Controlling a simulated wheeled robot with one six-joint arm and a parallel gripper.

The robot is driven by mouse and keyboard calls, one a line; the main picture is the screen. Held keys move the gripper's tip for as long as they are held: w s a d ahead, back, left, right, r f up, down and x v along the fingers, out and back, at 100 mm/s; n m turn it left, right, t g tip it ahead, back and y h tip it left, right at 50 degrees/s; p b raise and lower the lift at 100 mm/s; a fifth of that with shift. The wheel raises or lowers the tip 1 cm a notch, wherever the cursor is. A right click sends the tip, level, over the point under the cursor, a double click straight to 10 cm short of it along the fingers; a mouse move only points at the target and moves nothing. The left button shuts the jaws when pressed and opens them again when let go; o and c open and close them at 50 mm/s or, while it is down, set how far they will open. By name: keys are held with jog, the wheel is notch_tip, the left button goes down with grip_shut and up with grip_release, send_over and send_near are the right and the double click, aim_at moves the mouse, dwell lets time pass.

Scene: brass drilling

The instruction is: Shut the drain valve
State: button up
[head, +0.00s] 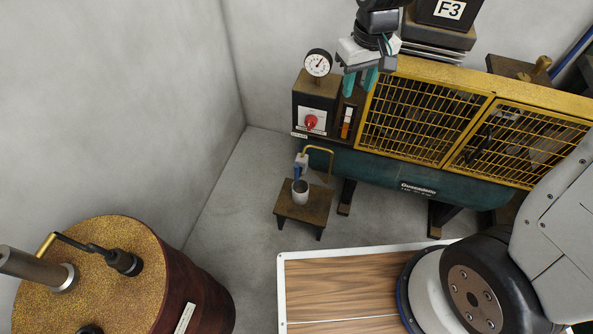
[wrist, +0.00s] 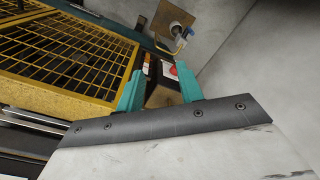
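The drain valve (head: 301,161) is a small pale body with a blue lever (head: 297,172) at the left end of the green tank, beside a bent brass pipe (head: 320,150). The lever appears to hang downward over a metal cup (head: 300,192) on a small brown stool (head: 312,207). My gripper (head: 359,83) has teal fingers, apart and empty, well above the valve near the cage's top left corner. Its fingers (wrist: 159,72) also show open in the wrist view.
A yellow mesh cage (head: 420,118) covers the machine above the green tank (head: 370,174). A dark box with a red knob (head: 311,122) and a dial gauge (head: 318,63) stands left of it. A brown drum (head: 190,270) is at lower left. The floor left of the stool is clear.

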jog(key=w+a+f+n, duration=0.1)
jog(key=w+a+f, duration=0.25)
jog(key=f, duration=0.55)
jog(key=w+a+f+n, duration=0.1)
jog(key=w+a+f, duration=0.1)
jog(key=a+f, duration=0.45)
jog(key=n, duration=0.1)
send_over(297, 171)
jog(key=w, duration=0.1)
jog(key=shift+g, duration=0.3)
notch_tip(297, 171, down, 16)
jog(key=shift+f, duration=0.2)
notch_tip(297, 171, down, 8)
jog(key=shift+f, duration=0.25)
grip_shut()
